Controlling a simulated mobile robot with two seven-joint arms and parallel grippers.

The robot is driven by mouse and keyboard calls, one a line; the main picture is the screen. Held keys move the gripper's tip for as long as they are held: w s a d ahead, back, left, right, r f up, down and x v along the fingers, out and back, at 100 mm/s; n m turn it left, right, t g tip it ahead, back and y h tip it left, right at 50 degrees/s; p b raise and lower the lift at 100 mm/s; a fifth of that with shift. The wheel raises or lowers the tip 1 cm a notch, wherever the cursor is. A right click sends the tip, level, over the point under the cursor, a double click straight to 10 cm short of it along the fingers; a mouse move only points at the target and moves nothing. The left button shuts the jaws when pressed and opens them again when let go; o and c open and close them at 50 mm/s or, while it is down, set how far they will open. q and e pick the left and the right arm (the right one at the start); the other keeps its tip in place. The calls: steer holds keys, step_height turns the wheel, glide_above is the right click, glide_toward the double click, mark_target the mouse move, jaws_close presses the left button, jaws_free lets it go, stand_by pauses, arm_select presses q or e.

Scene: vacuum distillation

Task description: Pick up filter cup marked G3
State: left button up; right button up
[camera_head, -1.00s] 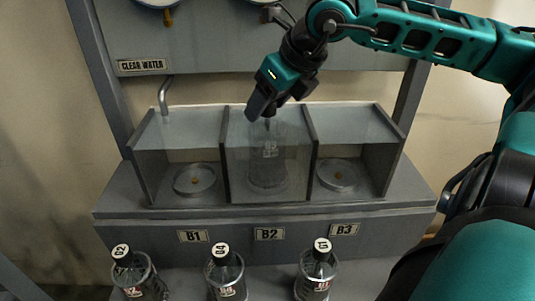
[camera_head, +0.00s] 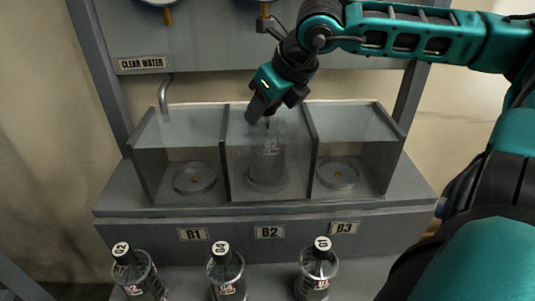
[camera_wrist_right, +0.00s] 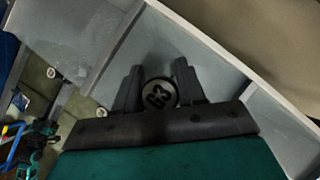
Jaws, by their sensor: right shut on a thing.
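The clear filter cup (camera_head: 269,152) is in the middle compartment, above the B2 label. My right gripper (camera_head: 262,117) is at its top, reaching down from above. In the right wrist view the round G3 mark on the cup's top (camera_wrist_right: 159,94) sits between the two fingers of the right gripper (camera_wrist_right: 157,88), which is shut on it. The cup looks upright, and I cannot tell for sure whether its base is clear of the compartment floor. My left gripper is not in view.
The compartments above B1 (camera_head: 193,235) and B3 (camera_head: 344,229) hold round seats (camera_head: 194,180) and no cup. Cups marked G2 (camera_head: 140,278), G4 (camera_head: 227,277) and G1 (camera_head: 317,275) stand in front. A bent pipe (camera_head: 163,95) rises at the left.

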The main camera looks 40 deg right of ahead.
jaws_close()
steer(key=shift+r, duration=0.1)
stand_by(0.7)
